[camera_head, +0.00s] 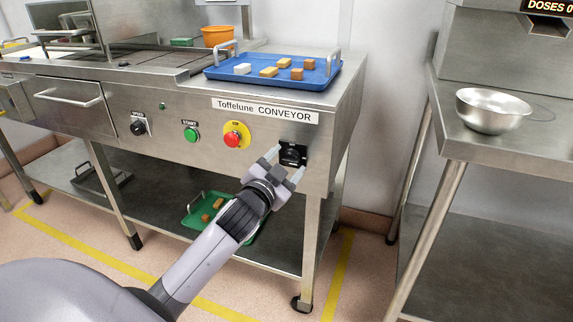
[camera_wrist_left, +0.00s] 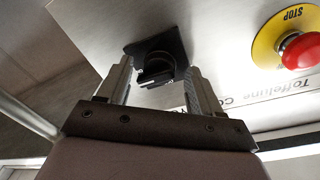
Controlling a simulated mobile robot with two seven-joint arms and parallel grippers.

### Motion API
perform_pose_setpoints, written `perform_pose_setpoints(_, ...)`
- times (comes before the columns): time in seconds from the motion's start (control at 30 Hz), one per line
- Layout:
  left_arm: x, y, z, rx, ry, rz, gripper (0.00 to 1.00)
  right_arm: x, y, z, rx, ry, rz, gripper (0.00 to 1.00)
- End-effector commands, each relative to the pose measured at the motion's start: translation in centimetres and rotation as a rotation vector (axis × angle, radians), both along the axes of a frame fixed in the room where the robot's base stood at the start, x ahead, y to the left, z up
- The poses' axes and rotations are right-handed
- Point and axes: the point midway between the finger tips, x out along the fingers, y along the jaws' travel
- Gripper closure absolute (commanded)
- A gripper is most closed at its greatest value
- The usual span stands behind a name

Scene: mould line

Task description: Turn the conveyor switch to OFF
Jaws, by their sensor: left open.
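The conveyor switch (camera_head: 292,153) is a black rotary knob on a black square plate, at the right end of the steel front panel under the "Toffelune CONVEYOR" label. In the left wrist view the switch (camera_wrist_left: 157,67) lies between and beyond my two fingertips. My left gripper (camera_head: 285,166) is open, with one finger on either side of the knob. In the left wrist view its fingers (camera_wrist_left: 158,85) appear apart from the knob; I cannot tell whether either touches it. The knob's position markings are not readable. My right gripper is not in view.
A red stop button (camera_head: 232,138) on a yellow disc sits left of the switch, with a green start button (camera_head: 190,134) farther left. A blue tray (camera_head: 318,82) with several small blocks stands on top. A steel table (camera_head: 480,150) with a bowl (camera_head: 492,108) is at right.

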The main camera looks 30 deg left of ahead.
Motion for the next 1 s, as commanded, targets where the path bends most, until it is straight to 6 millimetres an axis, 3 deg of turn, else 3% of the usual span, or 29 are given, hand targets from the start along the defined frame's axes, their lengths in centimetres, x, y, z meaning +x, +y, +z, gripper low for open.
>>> perform_pose_setpoints(0.4, 0.84, 0.11, 0.02, 0.0, 0.001, -0.001, 0.35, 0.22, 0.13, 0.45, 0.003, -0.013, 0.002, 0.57)
perform_pose_setpoints(0.43, 0.84, 0.11, 0.02, 0.0, 0.001, -0.001, 0.38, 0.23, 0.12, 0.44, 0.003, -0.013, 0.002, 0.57)
perform_pose_setpoints(0.57, 0.83, 0.16, 0.03, 0.0, 0.0, 0.0, 0.81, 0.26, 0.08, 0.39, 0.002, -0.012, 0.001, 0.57)
perform_pose_setpoints(1.0, 0.79, 0.44, 0.23, -0.062, -0.016, 0.007, 0.82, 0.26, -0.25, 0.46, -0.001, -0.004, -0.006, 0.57)
